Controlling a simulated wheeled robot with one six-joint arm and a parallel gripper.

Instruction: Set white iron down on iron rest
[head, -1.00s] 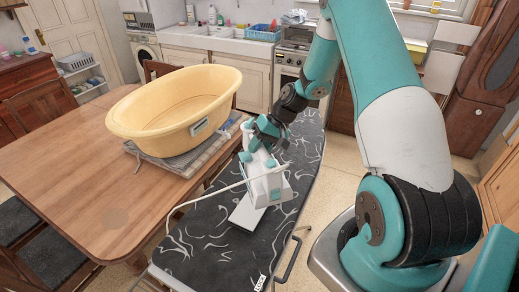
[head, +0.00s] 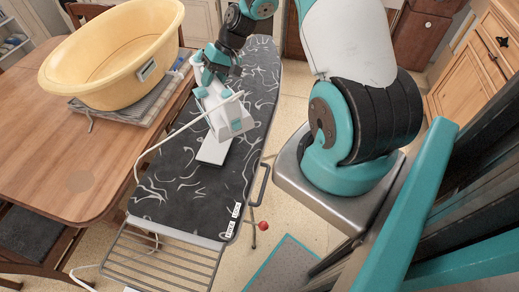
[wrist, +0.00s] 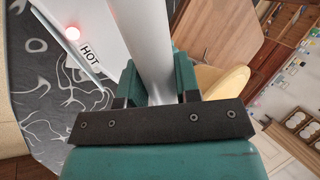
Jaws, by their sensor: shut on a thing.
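The white iron (head: 236,120) with teal parts is in my gripper (head: 209,82), above the dark patterned ironing board (head: 180,180). A flat white plate shows just below it; I cannot tell whether it is part of the iron. In the wrist view the jaws (wrist: 150,88) are shut around the white handle (wrist: 146,40). The iron's white body (wrist: 108,22) there bears the word HOT and a glowing red light. The iron rest, a metal wire rack (head: 165,262), is at the near end of the board and looks empty.
A white cord runs from the iron along the board's left side. A yellow tub (head: 112,55) stands on folded cloth on the wooden table (head: 60,140) at left. A small red ball (head: 263,226) lies on the floor right of the board.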

